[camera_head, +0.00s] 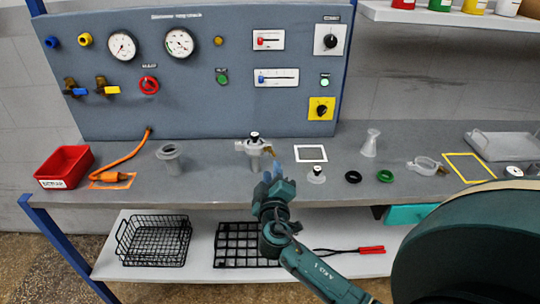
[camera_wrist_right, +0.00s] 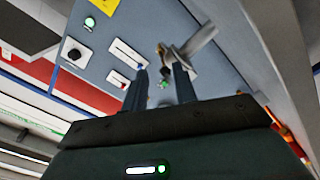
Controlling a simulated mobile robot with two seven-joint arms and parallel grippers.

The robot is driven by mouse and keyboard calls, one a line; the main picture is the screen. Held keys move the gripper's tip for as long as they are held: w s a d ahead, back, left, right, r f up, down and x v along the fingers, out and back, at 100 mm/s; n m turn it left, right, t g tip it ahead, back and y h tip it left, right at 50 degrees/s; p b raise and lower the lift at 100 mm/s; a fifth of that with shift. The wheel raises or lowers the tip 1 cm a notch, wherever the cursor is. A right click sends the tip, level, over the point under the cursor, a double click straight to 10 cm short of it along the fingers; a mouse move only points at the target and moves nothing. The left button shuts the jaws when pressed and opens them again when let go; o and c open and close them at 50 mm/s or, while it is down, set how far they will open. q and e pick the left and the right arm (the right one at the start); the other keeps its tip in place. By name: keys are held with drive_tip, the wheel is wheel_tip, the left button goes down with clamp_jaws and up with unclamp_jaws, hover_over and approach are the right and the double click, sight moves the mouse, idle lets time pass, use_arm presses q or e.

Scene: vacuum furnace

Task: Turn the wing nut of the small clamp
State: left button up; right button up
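The small clamp (camera_head: 268,151) sits around a grey metal fitting (camera_head: 254,158) with a black-topped part, standing on the bench. Its brass wing nut (camera_head: 272,153) points to the right and toward me. In the right wrist view the wing nut (camera_wrist_right: 162,48) shows just beyond the fingertips, roughly between them. My right gripper (camera_head: 273,174) is just in front of and below the clamp. In the right wrist view its two dark fingers (camera_wrist_right: 160,68) are apart with nothing held between them. My left gripper is not in view.
A loose larger clamp (camera_head: 423,164) lies at the right of the bench (camera_head: 225,186). A grey flanged piece (camera_head: 169,158) stands left of the fitting. A white-framed square (camera_head: 311,153) and a small capped piece (camera_head: 316,175) are close on the right. The gauge panel (camera_head: 200,90) rises behind.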

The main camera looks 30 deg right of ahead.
sight(271, 154)
drive_tip(key=p+x, duration=0.1)
drive_tip(key=x, duration=0.6)
drive_tip(key=shift+c, duration=0.6)
clamp_jaws()
